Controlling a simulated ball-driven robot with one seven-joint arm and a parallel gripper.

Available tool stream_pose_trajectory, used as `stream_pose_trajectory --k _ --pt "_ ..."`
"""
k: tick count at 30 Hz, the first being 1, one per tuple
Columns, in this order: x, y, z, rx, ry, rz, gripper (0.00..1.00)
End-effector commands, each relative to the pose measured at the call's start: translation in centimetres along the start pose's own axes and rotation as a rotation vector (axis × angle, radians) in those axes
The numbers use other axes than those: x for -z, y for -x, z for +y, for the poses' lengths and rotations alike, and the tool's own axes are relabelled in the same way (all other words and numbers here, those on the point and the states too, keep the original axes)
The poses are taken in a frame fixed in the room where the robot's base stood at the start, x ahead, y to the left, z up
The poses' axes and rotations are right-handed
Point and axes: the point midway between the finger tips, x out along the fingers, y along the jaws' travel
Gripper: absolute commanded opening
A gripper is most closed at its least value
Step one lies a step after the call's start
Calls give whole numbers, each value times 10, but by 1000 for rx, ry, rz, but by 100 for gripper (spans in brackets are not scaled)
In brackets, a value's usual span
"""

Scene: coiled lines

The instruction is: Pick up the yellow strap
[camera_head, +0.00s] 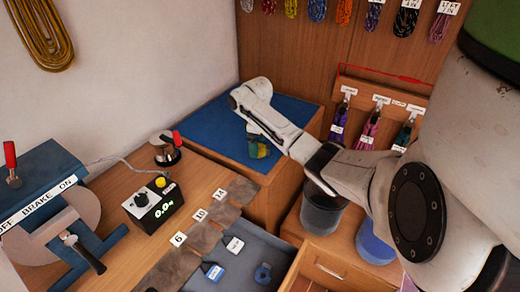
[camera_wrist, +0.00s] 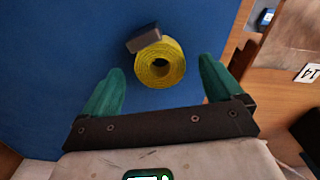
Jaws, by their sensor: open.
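The yellow strap (camera_wrist: 172,76) is a rolled coil with a dark hole in its middle and a dark grey block-like piece (camera_wrist: 145,38) at its edge. It lies on a blue mat (camera_wrist: 60,60). In the wrist view it sits between and just beyond the two green fingertips of my gripper (camera_wrist: 160,90), which is open and empty. In the head view my gripper (camera_head: 257,138) is over the blue-topped surface (camera_head: 208,125), and the yellow strap (camera_head: 262,150) shows partly beneath it, the rest hidden.
An open drawer (camera_head: 255,245) with tagged items is in front. Coiled lines hang behind on the wooden panel (camera_head: 390,50).

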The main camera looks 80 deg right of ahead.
Motion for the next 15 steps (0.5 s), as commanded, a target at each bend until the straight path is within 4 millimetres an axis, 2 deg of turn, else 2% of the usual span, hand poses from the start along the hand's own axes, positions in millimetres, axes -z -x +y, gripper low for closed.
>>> stream_pose_trajectory --k 4,12,15 --pt "-1 -14 0 0 -1 -1 93" --pt "0 -17 0 -1 -1 1 93" --pt "0 -17 0 -1 -1 1 84"
